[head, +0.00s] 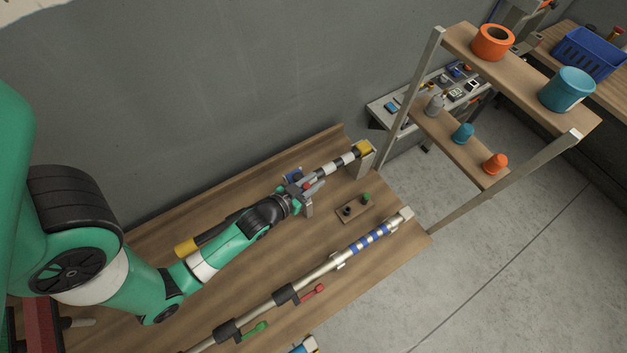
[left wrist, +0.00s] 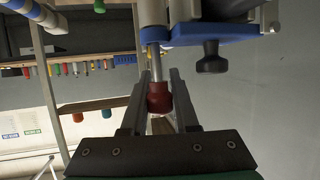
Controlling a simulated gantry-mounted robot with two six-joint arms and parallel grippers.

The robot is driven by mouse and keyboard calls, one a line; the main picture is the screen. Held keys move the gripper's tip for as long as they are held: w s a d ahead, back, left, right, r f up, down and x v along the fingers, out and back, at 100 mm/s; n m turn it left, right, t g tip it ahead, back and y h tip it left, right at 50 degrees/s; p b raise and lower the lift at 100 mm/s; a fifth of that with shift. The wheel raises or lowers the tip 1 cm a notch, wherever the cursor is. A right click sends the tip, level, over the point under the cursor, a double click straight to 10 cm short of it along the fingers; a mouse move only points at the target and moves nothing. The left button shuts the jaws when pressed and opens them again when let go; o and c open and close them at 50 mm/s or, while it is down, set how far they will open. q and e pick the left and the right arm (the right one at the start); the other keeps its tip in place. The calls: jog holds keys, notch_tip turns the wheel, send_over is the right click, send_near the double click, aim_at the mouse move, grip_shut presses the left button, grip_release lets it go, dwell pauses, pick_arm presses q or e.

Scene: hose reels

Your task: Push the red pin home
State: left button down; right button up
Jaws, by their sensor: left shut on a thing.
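The red pin (left wrist: 159,98) shows in the left wrist view as a red knob on a bare metal shank. The shank runs up to a blue bracket (left wrist: 210,35), and a length of it shows between knob and bracket. My left gripper (left wrist: 160,76) has a finger on each side of the knob and is shut on it. In the head view my left gripper (head: 313,189) is at the far pole (head: 335,163), beside the blue bracket (head: 293,175); a bit of the red pin (head: 305,186) shows between the fingers. My right gripper is not in view.
A nearer pole (head: 325,268) with blue bands, a red lever (head: 313,292) and a green lever (head: 255,330) lies along the wooden bench (head: 215,290). A small block (head: 355,208) with black and green knobs sits between the poles. A shelf rack (head: 470,150) stands beyond the bench's right end.

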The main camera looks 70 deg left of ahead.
pick_arm(q)
jog(key=shift+f+b, duration=1.4)
jog(key=shift+f, duration=0.3)
jog(key=c, duration=0.6)
grip_release()
jog(key=shift+f, duration=0.1)
jog(key=shift+s+d, duration=0.1)
jog(key=b+v, duration=0.1)
jog(key=v, duration=1)
jog(key=shift+r, duration=0.45)
